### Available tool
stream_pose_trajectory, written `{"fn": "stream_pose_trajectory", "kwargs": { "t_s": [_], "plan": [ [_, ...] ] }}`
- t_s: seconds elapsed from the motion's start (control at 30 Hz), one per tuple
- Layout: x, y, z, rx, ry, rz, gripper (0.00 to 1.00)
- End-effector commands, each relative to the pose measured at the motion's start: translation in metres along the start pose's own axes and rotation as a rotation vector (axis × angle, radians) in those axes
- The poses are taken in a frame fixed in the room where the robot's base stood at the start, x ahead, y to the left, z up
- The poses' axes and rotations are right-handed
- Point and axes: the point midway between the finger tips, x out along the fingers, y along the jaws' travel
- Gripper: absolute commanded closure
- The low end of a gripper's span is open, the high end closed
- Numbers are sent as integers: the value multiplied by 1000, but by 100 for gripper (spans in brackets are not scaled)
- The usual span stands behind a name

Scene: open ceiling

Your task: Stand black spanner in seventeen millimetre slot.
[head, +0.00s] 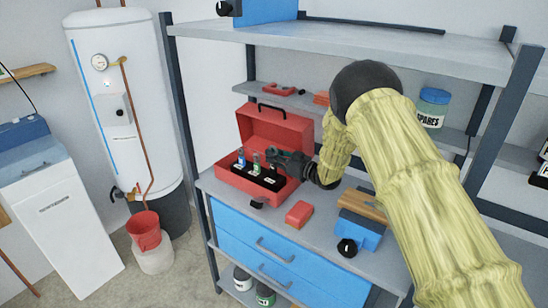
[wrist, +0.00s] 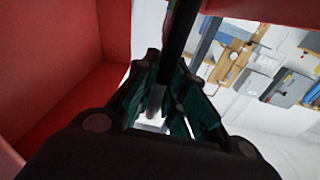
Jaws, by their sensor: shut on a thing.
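The open red toolbox (head: 232,180) stands on the grey bench, its lid up at the back. Inside it is a black slotted rack (head: 262,178) with small white labels, too small to read. A blue-marked tool (head: 241,157) and a green-marked tool (head: 256,162) stand upright in the rack. My gripper (head: 274,160) is over the right part of the rack. In the wrist view my gripper (wrist: 165,90) is shut on the black spanner (wrist: 180,35), a dark shaft between the fingers. Its lower end is hidden, so I cannot tell whether it is in a slot.
A red block (head: 298,214) and a small black piece (head: 256,204) lie in front of the toolbox. A blue vise-like tool (head: 362,235) stands to the right. The upper shelf (head: 350,45) runs above, with a SPARES jar (head: 432,108) behind my arm.

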Motion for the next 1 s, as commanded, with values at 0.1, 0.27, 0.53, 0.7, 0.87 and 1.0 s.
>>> {"fn": "stream_pose_trajectory", "kwargs": {
  "t_s": [0.1,0.27,0.53,0.7,0.87,1.0],
  "plan": [
    [0,0,1,0,0,0,100],
    [0,0,4,0,0,0,100],
    [0,0,9,0,0,0,100],
    [0,0,12,0,0,0,100],
    [0,0,15,0,0,0,100],
    [0,0,18,0,0,0,100]
  ]
}}
